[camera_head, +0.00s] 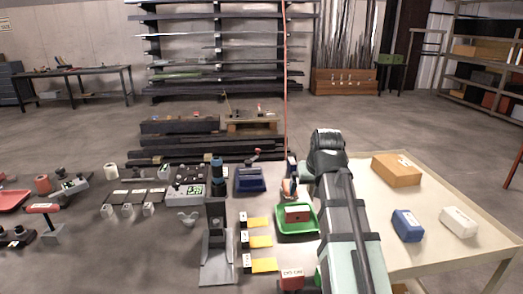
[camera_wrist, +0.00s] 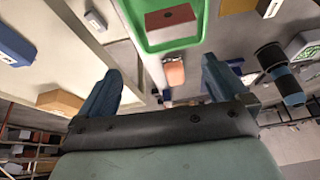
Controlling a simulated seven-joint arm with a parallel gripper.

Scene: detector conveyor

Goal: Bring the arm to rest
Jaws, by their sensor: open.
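My gripper (camera_wrist: 163,88) is open, with its two blue fingers spread wide and nothing held between them in the wrist view. In the head view my arm reaches up from the bottom and bends at the top, right of the green tray (camera_head: 284,234); the arm hides part of the gripper there. The tray holds a red-brown block (camera_head: 297,212). In the wrist view the tray (camera_wrist: 150,45) and block (camera_wrist: 170,17) show beyond the fingers, apart from them. A pinkish-orange block (camera_wrist: 174,72) shows past the gap between the fingers.
A cream table (camera_head: 440,190) on the right carries an orange-brown box (camera_head: 396,169), a blue box (camera_head: 407,225) and a white box (camera_head: 459,222). Yellow tabs (camera_head: 258,242), a dark blue bin (camera_head: 250,180) and a black stand (camera_head: 216,225) are left of the tray.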

